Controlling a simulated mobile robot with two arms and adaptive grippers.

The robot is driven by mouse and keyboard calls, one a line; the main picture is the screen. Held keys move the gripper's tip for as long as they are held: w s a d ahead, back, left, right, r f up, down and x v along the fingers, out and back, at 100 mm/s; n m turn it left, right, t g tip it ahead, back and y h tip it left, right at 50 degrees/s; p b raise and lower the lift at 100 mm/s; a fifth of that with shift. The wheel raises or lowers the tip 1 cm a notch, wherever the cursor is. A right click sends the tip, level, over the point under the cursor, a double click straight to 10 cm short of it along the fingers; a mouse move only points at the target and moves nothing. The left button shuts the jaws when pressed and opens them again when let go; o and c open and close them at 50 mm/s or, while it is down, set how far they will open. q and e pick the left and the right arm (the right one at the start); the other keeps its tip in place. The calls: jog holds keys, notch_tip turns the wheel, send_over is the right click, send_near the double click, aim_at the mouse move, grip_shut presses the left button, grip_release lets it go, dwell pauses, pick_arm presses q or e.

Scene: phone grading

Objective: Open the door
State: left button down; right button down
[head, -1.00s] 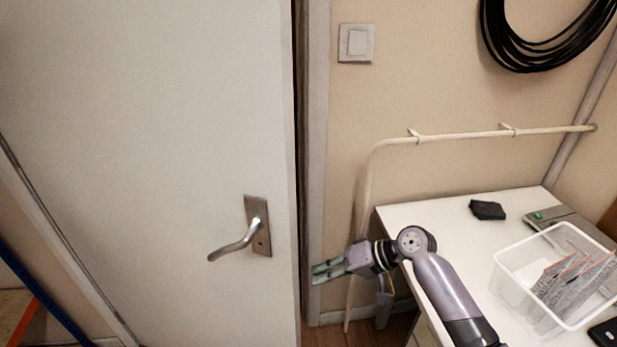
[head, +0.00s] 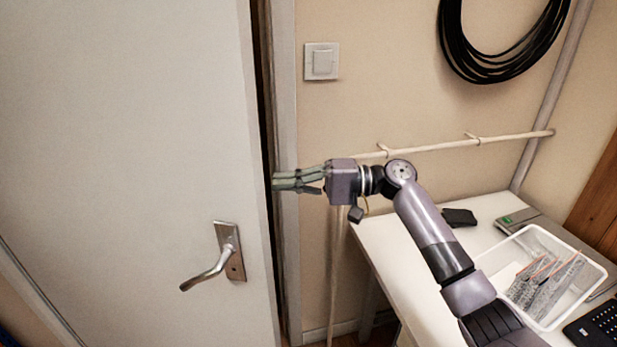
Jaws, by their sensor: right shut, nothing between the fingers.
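The white door (head: 110,130) fills the left of the head view. A dark narrow gap runs along its right edge, beside the grey frame (head: 286,100). The door's metal lever handle (head: 208,273) points left from its plate, low on the door. My right gripper (head: 274,182) is shut and empty. Its fingertips point left at the gap and the door's right edge, above and to the right of the handle. I cannot tell whether the fingertips touch the door edge or the frame. My left gripper is not in view.
A white table (head: 385,245) stands at the right, under my right arm. On it are a clear bin (head: 597,270) with packets, a black object (head: 459,217) and a keyboard (head: 598,328). A pipe (head: 440,149), a light switch (head: 322,62) and black cable (head: 450,40) are on the wall.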

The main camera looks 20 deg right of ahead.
jog(key=s+a+p, duration=0.1)
jog(key=a, duration=0.1)
jog(key=s+a+p, duration=0.1)
jog(key=s+a, duration=0.1)
jog(key=shift+a, duration=0.1)
dwell(0.4)
